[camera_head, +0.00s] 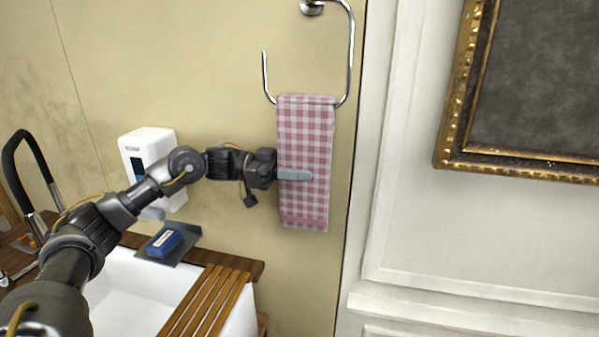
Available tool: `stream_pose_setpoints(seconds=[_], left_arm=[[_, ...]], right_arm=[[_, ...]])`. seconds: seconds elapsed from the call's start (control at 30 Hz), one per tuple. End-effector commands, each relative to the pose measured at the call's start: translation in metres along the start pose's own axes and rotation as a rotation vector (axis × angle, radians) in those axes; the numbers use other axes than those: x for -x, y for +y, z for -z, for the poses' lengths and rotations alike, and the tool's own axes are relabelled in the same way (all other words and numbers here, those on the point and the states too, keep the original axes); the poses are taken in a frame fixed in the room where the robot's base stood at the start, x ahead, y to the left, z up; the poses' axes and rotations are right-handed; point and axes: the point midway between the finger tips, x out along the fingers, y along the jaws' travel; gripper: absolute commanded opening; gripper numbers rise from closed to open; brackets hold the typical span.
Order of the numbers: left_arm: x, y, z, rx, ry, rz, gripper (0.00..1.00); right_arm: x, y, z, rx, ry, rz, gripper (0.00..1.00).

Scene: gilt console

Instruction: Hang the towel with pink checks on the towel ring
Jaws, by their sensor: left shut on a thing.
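The towel with pink checks (304,135) hangs draped over the bottom bar of the chrome towel ring (351,50) on the beige wall. The ring is open on its left side, with a short upright end there. My left gripper (296,175) comes in from the left and is shut on the towel below the bar, with a grey finger across the towel's front. The other finger is hidden behind the cloth. My right gripper is not in view.
A white dispenser (150,143) is on the wall behind my left arm. Below are a white sink (122,302), a wooden slatted rack (207,300) and a blue item (165,242) on a dark tray. A gilt frame (455,110) hangs at the right.

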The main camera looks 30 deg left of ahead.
Motion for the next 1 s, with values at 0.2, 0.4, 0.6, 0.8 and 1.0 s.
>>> stream_pose_setpoints(seconds=[0.2, 0.4, 0.6, 0.8, 1.0], left_arm=[[0.000, 0.000, 0.000, 0.000, 0.000, 0.000, 0.30], [0.000, 0.000, 0.000, 0.000, 0.000, 0.000, 0.36], [0.006, -0.001, -0.002, 0.000, -0.001, 0.002, 0.36], [0.038, -0.001, -0.004, -0.001, 0.000, 0.004, 0.36], [0.066, -0.001, -0.002, -0.001, 0.000, 0.003, 0.36]], right_arm=[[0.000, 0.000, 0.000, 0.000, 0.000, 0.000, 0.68], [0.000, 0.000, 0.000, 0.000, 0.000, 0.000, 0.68], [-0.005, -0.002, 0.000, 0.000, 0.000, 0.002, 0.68], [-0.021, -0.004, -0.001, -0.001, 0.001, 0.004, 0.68], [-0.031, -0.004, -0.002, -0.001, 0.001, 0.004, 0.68]])
